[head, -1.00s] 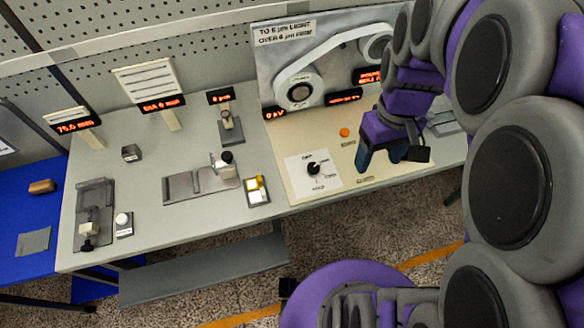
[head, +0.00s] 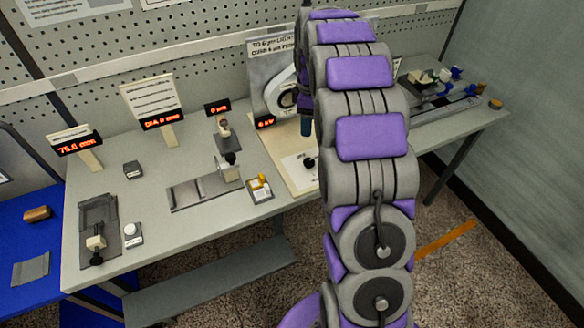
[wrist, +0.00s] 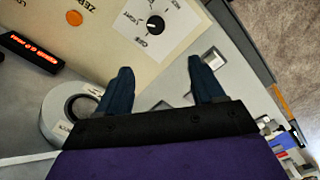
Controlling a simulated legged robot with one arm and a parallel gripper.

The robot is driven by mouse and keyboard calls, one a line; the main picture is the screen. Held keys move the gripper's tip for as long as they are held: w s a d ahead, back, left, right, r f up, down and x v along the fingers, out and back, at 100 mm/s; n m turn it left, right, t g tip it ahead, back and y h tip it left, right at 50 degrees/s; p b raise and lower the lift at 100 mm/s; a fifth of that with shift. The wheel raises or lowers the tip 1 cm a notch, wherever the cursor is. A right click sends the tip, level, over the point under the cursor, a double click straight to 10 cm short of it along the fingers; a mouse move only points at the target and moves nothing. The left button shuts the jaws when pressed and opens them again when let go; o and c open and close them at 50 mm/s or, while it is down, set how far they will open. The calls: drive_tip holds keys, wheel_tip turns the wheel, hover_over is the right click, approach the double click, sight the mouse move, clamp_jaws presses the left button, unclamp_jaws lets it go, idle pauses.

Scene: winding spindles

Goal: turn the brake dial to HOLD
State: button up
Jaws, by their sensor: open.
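The brake dial (wrist: 155,24) is a small black knob on a white square label plate (wrist: 135,42) with printed words around it. In the wrist view it lies beyond my fingertips, near the top edge. I cannot tell for certain which word its pointer faces. In the head view the dial (head: 310,162) is just left of my arm, which hides the right part of its plate. My gripper (wrist: 162,77) is open with two dark blue fingers apart and nothing between them. In the head view only one blue finger shows, above the dial; the rest is hidden.
An orange button (wrist: 75,18) is on the beige panel beside the dial plate. A grey-white ring-shaped part (wrist: 70,108) and a red-lit display (wrist: 30,52) are near the left finger. A tray with yellow and white pieces (head: 260,188) stands left of the panel.

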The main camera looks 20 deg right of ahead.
drive_tip(key=d+f, duration=0.3)
drive_tip(key=b, duration=0.3)
hover_over(309, 161)
drive_tip(key=a, duration=0.2)
drive_tip(key=f, duration=1)
drive_tip(key=shift+s+d, duration=0.1)
drive_tip(key=shift+d, duration=0.15)
drive_tip(key=d+f, duration=0.1)
drive_tip(key=f, duration=0.2)
drive_tip(key=d+f, duration=0.1)
drive_tip(key=shift+d+f+b, duration=0.3)
drive_tip(key=shift+d+b, duration=0.05)
drive_tip(key=shift+b, duration=0.05)
drive_tip(key=shift+a+r, duration=0.1)
drive_tip(key=shift+a, duration=1)
drive_tip(key=shift+c, duration=0.3)
drive_tip(key=shift+d, duration=0.85)
drive_tip(key=c, duration=0.6)
drive_tip(key=shift+c, duration=0.7)
drive_tip(key=shift+a, duration=0.3)
drive_tip(key=shift+c, duration=1.2)
